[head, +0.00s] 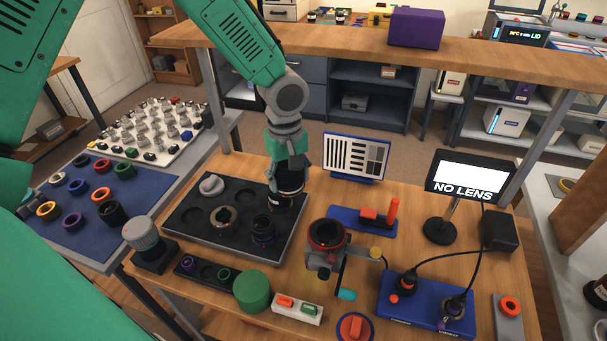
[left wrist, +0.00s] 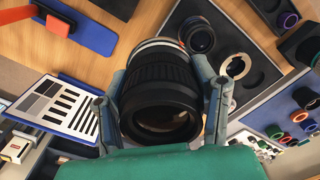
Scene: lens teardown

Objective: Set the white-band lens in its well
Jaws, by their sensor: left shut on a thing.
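My left gripper (head: 288,166) is shut on a black lens (head: 289,187), at the back right corner of the black tray with round wells (head: 191,238). In the left wrist view the gripper (left wrist: 160,112) has a finger on each side of this lens (left wrist: 160,92). A pale silver-white band (left wrist: 161,44) circles its far end. I cannot tell whether its lower end is in a well or just above it. Another dark lens (head: 263,231) stands at the tray's front right. A tan ring (head: 226,217) and a pale grey rounded piece (head: 211,186) are also in the tray. My right gripper is not in view.
A test chart (head: 356,157) stands behind the tray's right side. A grey clamp-like device (head: 325,245) stands right of the tray. A grey knob (head: 143,234) is at its left. A screen reading NO LENS (head: 470,177) and a blue cable box (head: 425,305) are farther right.

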